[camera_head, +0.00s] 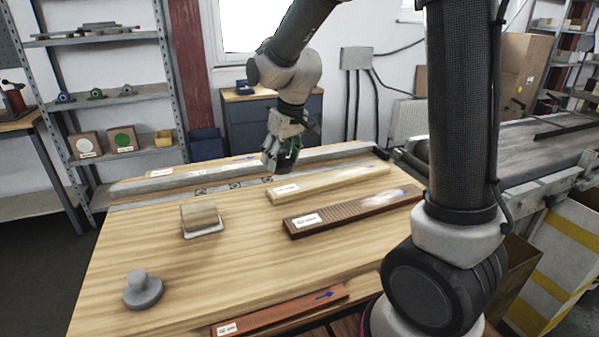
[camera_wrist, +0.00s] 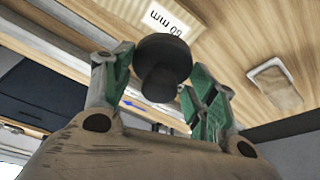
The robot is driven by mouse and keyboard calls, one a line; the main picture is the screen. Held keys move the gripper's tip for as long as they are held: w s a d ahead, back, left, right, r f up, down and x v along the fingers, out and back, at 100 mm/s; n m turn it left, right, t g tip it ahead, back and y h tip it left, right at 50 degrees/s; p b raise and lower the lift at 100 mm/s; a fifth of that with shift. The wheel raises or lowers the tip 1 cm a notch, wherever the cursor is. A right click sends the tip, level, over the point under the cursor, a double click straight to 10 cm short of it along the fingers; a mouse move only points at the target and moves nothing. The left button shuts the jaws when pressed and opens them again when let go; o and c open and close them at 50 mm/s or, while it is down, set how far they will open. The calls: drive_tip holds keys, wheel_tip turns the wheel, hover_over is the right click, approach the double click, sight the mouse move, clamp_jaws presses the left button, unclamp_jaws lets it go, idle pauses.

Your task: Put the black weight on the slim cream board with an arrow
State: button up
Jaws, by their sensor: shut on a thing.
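My gripper (camera_head: 281,160) is over the back middle of the wooden table. In the wrist view its green fingers (camera_wrist: 160,90) are shut on the black weight (camera_wrist: 163,55), a round disc with a knob. The weight is hard to pick out from the dark fingers in the head view. A cream board (camera_head: 325,187) with a white label and a blue arrow at its right end lies just right of my gripper. A narrow tan board (camera_head: 200,166) with a blue arrow lies along the back edge, partly hidden behind a grey rail.
A ribbed dark brown board (camera_head: 345,214) lies in front of the cream one. A reddish board (camera_head: 280,310) lies at the front edge. A grey knobbed weight (camera_head: 143,290) and a beige block on a pale plate (camera_head: 200,218) stand left. A grey rail (camera_head: 170,188) crosses the back.

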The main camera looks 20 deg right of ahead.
drive_tip(key=shift+f, duration=2.8)
drive_tip(key=o, duration=1.4)
drive_tip(key=shift+f, duration=0.15)
drive_tip(key=shift+c, duration=0.2)
drive_tip(key=v, duration=1.2)
drive_tip(key=s+d+r+m, duration=0.1)
drive_tip(key=s+d, duration=0.3)
drive_tip(key=s, duration=0.3)
drive_tip(key=s+d+r+m, duration=0.2)
drive_tip(key=s+d, duration=0.3)
drive_tip(key=s, duration=0.3)
drive_tip(key=s+d+r+m+t+h, duration=0.1)
drive_tip(key=s+d, duration=0.3)
drive_tip(key=s, duration=0.4)
drive_tip(key=shift+d+r+m, duration=0.25)
drive_tip(key=shift+d+m, duration=0.05)
drive_tip(key=shift+s, duration=0.15)
